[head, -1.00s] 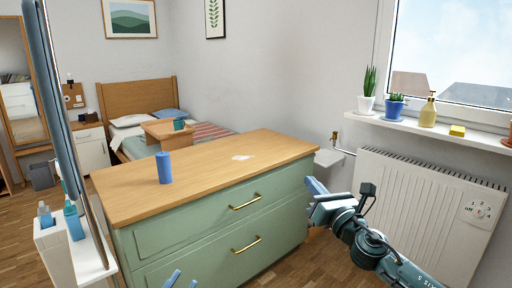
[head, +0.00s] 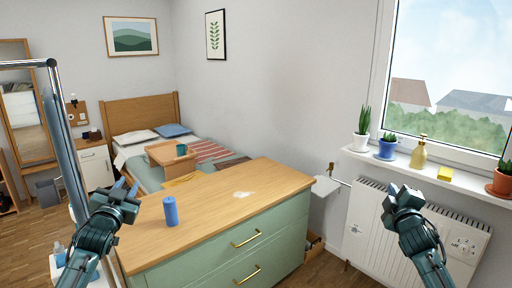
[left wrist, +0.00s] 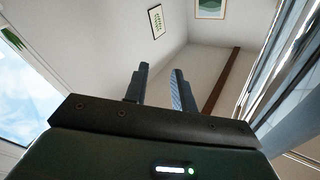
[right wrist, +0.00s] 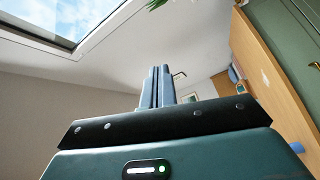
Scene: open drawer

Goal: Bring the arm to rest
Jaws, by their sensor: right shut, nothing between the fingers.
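My left gripper (head: 124,188) is raised at the left of the head view, in front of the dresser's left end. Its two fingers stand apart with nothing between them in the left wrist view (left wrist: 158,88). My right gripper (head: 400,190) is raised in front of the radiator, to the right of the dresser. Its fingers are together and empty in the right wrist view (right wrist: 158,86). Both grippers are clear of any object. The green dresser (head: 220,245) has a wooden top, and both visible drawers look closed.
A blue cylinder (head: 170,211) stands on the dresser top near its left end. A radiator (head: 365,222) is under the windowsill, which holds potted plants and a soap bottle (head: 419,153). A tall mirror-like panel (head: 70,170) and a white caddy are close on the left.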

